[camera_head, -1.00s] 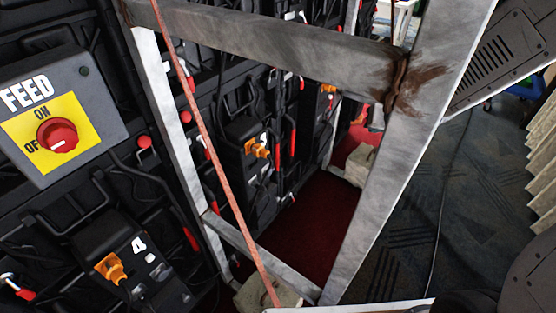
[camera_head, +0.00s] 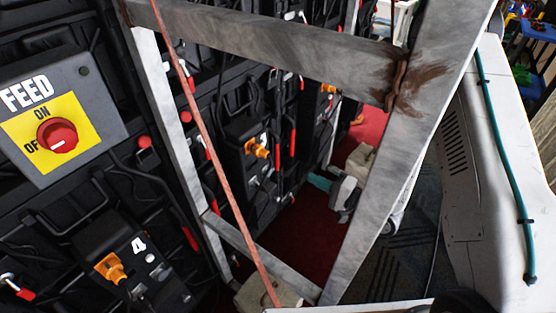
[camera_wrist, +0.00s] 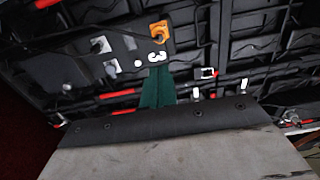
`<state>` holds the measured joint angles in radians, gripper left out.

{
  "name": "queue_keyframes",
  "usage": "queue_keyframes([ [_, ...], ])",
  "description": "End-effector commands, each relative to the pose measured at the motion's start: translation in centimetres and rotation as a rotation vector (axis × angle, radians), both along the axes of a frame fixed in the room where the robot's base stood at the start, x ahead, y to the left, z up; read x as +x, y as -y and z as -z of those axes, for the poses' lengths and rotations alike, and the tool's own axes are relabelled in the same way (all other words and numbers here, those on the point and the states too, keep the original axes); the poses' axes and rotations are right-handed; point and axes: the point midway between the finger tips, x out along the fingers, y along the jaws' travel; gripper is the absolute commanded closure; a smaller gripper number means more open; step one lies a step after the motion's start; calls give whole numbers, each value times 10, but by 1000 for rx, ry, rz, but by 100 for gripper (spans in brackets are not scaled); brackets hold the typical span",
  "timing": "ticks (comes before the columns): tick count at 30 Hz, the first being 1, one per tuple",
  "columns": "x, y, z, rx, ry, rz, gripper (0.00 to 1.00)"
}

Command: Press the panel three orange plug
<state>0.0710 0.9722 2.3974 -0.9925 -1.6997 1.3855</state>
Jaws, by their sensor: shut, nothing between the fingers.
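In the wrist view, the orange plug (camera_wrist: 159,31) sits at the corner of a black panel box (camera_wrist: 120,50) marked 3, which appears upside down. My gripper (camera_wrist: 157,78) has green fingers, shut and empty. In this view their tips lie just below the 3 and the plug; a gap to the panel cannot be judged. In the head view, the orange plug (camera_head: 257,148) is on the middle box, seen through the metal frame. My gripper (camera_head: 319,182) is to its right and lower, apart from it, partly hidden behind the frame's right post.
A grey metal frame (camera_head: 270,35) with a thin reddish rod stands between the head camera and the wall. Another panel marked 4 has its own orange plug (camera_head: 110,268). A red FEED knob (camera_head: 57,135) is at left. Black cables and red handles line the wall.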

Motion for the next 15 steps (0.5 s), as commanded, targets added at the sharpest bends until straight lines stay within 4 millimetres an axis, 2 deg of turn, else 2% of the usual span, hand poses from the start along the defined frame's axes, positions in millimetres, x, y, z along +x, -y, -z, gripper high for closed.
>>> queue_keyframes([
  [9,2,-3,0,-4,2,-1,100],
  [15,18,-25,-1,-5,5,-4,100],
])
